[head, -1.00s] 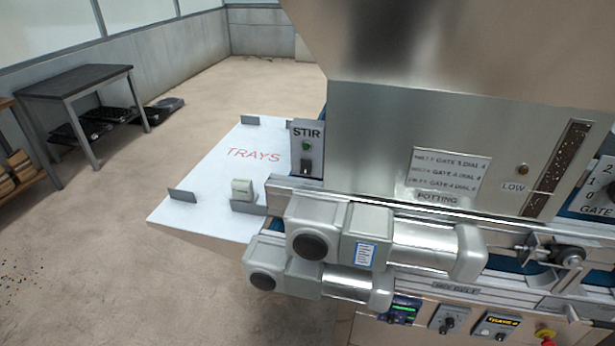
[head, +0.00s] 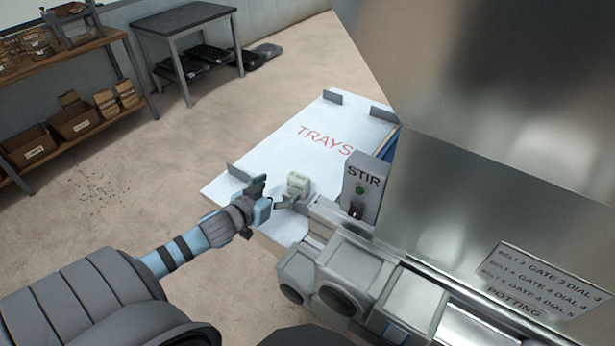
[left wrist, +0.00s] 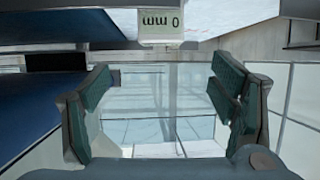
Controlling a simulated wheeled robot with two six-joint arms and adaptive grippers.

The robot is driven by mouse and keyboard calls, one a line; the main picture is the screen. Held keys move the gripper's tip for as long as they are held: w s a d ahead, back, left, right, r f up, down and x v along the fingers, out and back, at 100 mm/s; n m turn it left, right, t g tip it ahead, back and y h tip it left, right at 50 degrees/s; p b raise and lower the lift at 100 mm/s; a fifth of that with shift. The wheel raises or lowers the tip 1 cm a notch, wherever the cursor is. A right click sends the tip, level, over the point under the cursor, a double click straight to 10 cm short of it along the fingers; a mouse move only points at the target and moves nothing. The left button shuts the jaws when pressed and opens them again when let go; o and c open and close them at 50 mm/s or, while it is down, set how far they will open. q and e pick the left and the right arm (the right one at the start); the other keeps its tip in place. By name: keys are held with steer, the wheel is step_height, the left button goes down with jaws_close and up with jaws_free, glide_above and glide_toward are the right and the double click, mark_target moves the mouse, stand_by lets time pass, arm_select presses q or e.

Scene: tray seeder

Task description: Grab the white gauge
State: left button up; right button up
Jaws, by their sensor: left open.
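The white gauge (head: 299,184), a small pale block, sits at the near right edge of the white TRAYS table (head: 265,160), beside the machine. My left gripper (head: 276,193) is open and empty, just to the left of the gauge in the head view. In the left wrist view the gauge lies beyond the open fingers (left wrist: 163,92), not between them. My right gripper is not in view.
The STIR switch box (head: 362,190) stands close to the right of the gauge. Grey motor housings (head: 352,275) lie in front, with the large metal hopper (head: 480,130) at right. Low grey guides (head: 239,173) edge the table. Its middle is clear.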

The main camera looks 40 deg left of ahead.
mark_target(295, 180)
arm_select(q)
steer(key=b+x, duration=0.1)
steer(key=x, duration=0.1)
steer(key=b+x, duration=0.2)
steer(key=x, duration=0.1)
steer(key=shift+a+f, duration=0.25)
steer(key=shift+f, duration=0.2)
steer(key=b+x, duration=0.1)
steer(key=x, duration=0.2)
steer(key=b+x, duration=0.1)
steer(key=x, duration=0.2)
steer(key=shift+d+f, duration=0.15)
steer(key=shift+d, duration=0.05)
steer(key=shift+w+b, duration=0.25)
steer(key=shift+b, duration=0.05)
steer(key=shift+a, duration=0.1)
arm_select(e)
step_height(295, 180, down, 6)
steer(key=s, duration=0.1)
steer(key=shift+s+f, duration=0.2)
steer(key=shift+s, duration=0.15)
arm_select(q)
steer(key=c, duration=1.4)
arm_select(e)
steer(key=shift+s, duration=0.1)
